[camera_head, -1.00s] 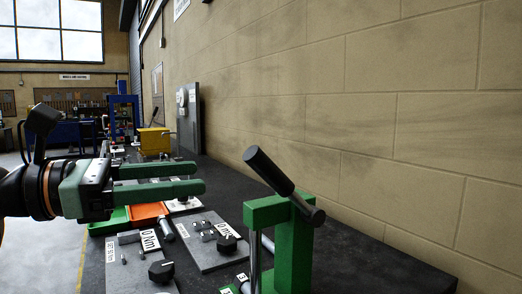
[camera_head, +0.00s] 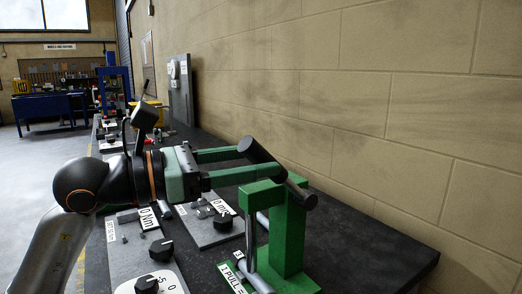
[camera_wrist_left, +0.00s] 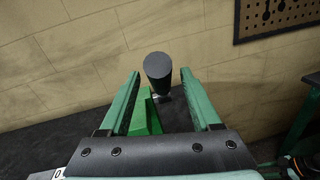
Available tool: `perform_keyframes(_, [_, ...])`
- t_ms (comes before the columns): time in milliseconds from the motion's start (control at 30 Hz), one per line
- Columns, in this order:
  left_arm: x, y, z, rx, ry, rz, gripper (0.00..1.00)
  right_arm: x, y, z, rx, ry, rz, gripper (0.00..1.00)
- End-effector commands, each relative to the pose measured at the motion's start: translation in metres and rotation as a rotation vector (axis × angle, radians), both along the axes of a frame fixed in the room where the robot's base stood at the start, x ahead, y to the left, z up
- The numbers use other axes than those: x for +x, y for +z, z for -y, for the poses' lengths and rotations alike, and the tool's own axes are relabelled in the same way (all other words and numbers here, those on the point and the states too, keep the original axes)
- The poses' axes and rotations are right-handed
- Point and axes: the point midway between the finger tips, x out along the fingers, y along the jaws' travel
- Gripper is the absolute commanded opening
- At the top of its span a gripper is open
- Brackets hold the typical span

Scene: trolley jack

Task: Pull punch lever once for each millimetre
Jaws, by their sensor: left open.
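The punch lever (camera_head: 262,162) is a dark cylindrical handle, tilted up to the left on top of a green press frame (camera_head: 288,235). My left gripper (camera_head: 243,163) is open, with its green fingers reaching to the upper end of the lever. In the left wrist view the lever's round end (camera_wrist_left: 157,66) stands between the two open fingers (camera_wrist_left: 158,84), with gaps on both sides. A label reading "1 PULL =" (camera_head: 232,277) lies at the foot of the press, partly cut off. My right gripper is not in view.
Grey panels with dark knobs (camera_head: 162,249) and labels lie on the dark bench (camera_head: 345,240) left of the press. A block wall (camera_head: 400,110) runs close along the right side. The bench right of the press is clear.

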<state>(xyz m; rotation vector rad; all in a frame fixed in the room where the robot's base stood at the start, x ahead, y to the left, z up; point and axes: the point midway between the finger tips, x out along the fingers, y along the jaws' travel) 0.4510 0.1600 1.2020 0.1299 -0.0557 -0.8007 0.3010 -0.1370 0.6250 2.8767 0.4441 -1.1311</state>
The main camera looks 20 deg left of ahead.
Motion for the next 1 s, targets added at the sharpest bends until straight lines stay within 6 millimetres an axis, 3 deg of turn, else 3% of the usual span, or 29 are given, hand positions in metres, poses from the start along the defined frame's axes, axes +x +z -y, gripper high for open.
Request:
perform_keyframes(200, [0.0107,0.0004,0.0114,-0.001,-0.001,-0.001,0.64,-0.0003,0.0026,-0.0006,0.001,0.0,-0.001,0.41])
perform_keyframes(467, [0.0116,-0.0003,0.012,0.001,0.0,-0.001,0.64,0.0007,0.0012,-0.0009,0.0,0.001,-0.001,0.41])
perform_keyframes(1000, [0.0113,-0.0003,0.0118,0.001,0.0,0.0,0.05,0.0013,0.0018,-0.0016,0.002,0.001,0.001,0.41])
